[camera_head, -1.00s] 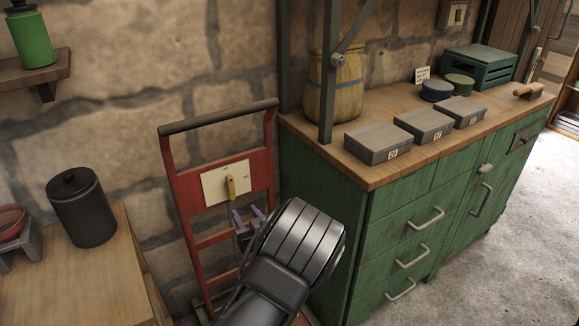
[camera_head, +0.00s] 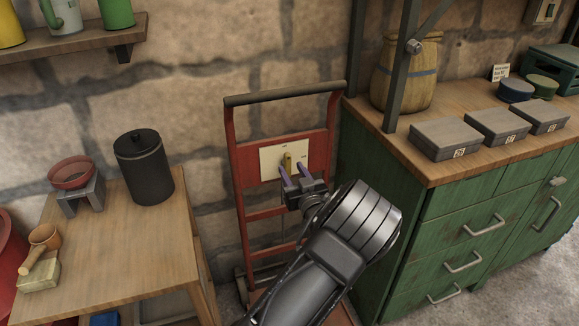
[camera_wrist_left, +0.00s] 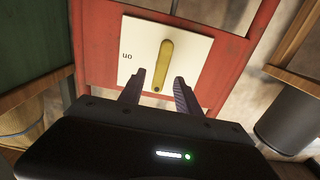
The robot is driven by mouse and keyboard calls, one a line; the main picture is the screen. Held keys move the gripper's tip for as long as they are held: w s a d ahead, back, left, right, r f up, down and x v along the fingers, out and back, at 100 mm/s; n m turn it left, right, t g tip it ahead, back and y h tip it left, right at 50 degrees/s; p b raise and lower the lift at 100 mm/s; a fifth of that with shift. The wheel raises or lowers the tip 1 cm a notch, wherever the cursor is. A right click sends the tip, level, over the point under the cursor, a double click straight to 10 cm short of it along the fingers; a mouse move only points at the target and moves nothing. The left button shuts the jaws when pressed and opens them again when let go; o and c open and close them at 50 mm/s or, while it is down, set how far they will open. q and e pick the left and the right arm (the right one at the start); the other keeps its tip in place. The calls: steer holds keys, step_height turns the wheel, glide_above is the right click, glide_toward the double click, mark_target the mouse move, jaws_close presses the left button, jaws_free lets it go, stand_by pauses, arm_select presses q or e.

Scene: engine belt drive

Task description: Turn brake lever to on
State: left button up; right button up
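The brake lever (camera_head: 286,161) is a small yellow handle on a white plate (camera_head: 269,166) fixed to a red hand truck (camera_head: 318,150). In the left wrist view the lever (camera_wrist_left: 165,58) stands nearly upright, slightly tilted, with a dark dot near its lower end. An upside-down "on" label (camera_wrist_left: 126,56) is at the left of the plate there. My left gripper (camera_head: 293,169) is open in front of the plate, its purple-grey fingers pointing at it. In the left wrist view the fingertips (camera_wrist_left: 160,75) lie either side of the lever's lower part; contact is not visible. My right gripper is not in view.
A green cabinet (camera_head: 440,240) with grey boxes stands close on the right. A wooden table (camera_head: 120,240) with a black canister (camera_head: 144,168) stands on the left. A stone wall (camera_head: 210,90) is behind the truck. A shelf (camera_head: 80,42) is at upper left.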

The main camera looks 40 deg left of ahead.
mark_target(287, 164)
arm_select(q)
steer(key=shift+x, duration=1.45)
steer(key=shift+c, duration=0.6)
jaws_close()
